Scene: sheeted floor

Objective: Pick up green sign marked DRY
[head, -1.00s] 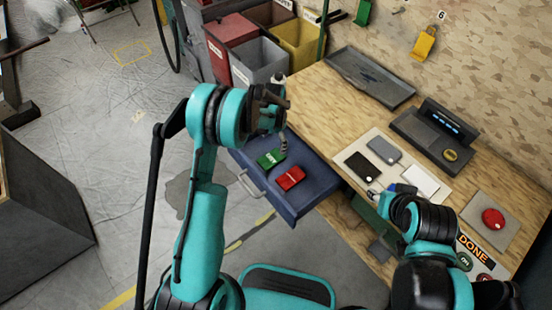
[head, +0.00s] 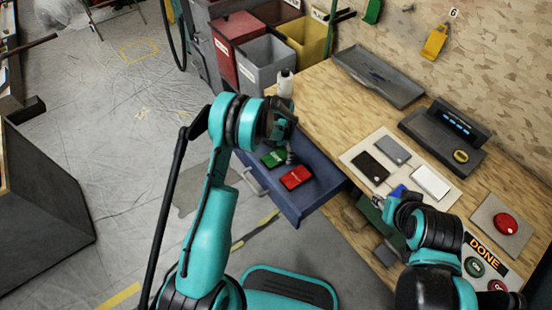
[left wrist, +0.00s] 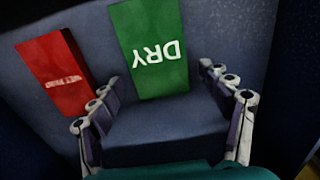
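The green sign marked DRY (head: 271,160) lies in the open blue drawer (head: 293,206), partly covered by my left arm in the head view. In the left wrist view the green sign (left wrist: 149,50) lies ahead, its lettering upside down. My left gripper (head: 289,155) is over the drawer; in the left wrist view its fingers (left wrist: 168,97) are spread apart, with nothing between the tips and the sign just beyond. A red sign (head: 296,177) lies beside the green one; it also shows in the left wrist view (left wrist: 56,74). My right gripper (head: 383,200) is by the workbench edge, its fingers unclear.
The wooden workbench (head: 345,110) stands right of the drawer. On it are a black phone-like item (head: 370,167), a white one (head: 430,181), a dark tray (head: 378,75) and a red button (head: 505,223). A white bottle (head: 285,84) stands behind the drawer.

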